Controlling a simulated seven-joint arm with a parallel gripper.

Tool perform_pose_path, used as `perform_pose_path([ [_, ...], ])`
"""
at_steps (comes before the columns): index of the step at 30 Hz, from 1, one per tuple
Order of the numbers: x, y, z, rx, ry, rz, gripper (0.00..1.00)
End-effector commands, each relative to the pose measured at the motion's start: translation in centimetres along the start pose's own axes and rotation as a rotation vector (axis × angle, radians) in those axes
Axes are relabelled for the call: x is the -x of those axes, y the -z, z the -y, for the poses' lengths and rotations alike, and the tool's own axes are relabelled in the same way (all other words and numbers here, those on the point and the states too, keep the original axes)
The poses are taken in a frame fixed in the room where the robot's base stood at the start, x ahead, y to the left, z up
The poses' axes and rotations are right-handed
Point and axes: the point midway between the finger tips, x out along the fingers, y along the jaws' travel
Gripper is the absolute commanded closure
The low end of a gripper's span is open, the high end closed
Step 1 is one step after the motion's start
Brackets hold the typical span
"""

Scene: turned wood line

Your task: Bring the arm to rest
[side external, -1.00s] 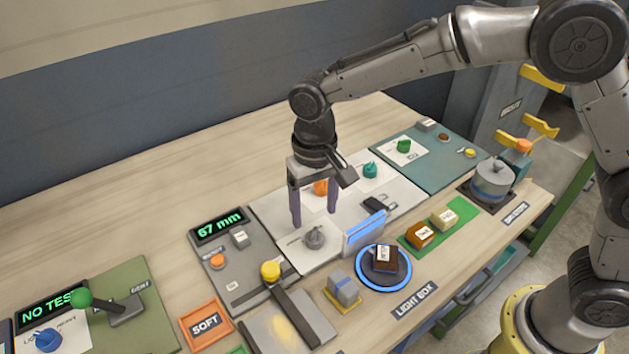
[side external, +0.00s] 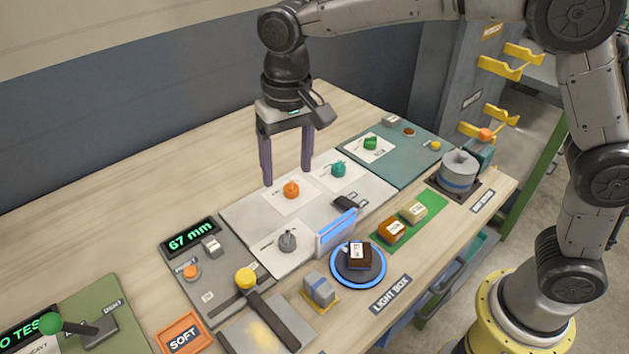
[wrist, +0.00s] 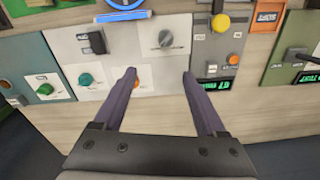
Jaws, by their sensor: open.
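My gripper (side external: 287,172) is open and empty. It hangs in the air above the work table (side external: 120,215), over the back of the light grey panel (side external: 242,218). Its two purple-grey fingers point down, well apart. The orange knob (side external: 291,189) on the panel stands just below and between the fingers in the side view. In the wrist view the open fingers (wrist: 160,78) reach toward the panel, and nothing is between their tips. The grey knob (side external: 288,240) and teal knob (side external: 338,169) stand on the same panel, apart from my gripper.
A dark block sits on the blue-ringed disc (side external: 383,275). Two blocks lie on a green mat (side external: 436,201). A display reading 67 mm (side external: 190,236), a yellow-knobbed lever (side external: 246,280) and a blue-faced screen (side external: 337,232) stand nearby. The table's back left is bare.

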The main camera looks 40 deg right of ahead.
Motion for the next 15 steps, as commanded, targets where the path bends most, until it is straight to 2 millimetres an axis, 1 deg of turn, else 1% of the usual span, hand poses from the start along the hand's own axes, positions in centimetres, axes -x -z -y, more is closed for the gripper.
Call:
perform_pose_path([
  [1, 2.1, 0.3, -1.4, -0.029, 0.022, -0.034, 0.26],
  [2, 3.1, 0.2, -2.4, -0.047, 0.031, -0.05, 0.26],
  [4, 5.6, -0.4, -5.0, -0.09, 0.054, -0.09, 0.26],
  [6, 7.6, -1.5, -7.8, -0.122, 0.073, -0.131, 0.26],
  [8, 9.0, -2.7, -10.0, -0.14, 0.087, -0.167, 0.26],
  [9, 9.7, -3.6, -11.5, -0.147, 0.093, -0.189, 0.26],
  [10, 10.2, -4.4, -12.5, -0.151, 0.098, -0.208, 0.26],
  [12, 10.9, -6.3, -14.8, -0.155, 0.106, -0.249, 0.26],
  [14, 11.3, -8.1, -16.6, -0.152, 0.109, -0.286, 0.26],
  [15, 11.3, -9.4, -17.7, -0.147, 0.109, -0.309, 0.26],
])
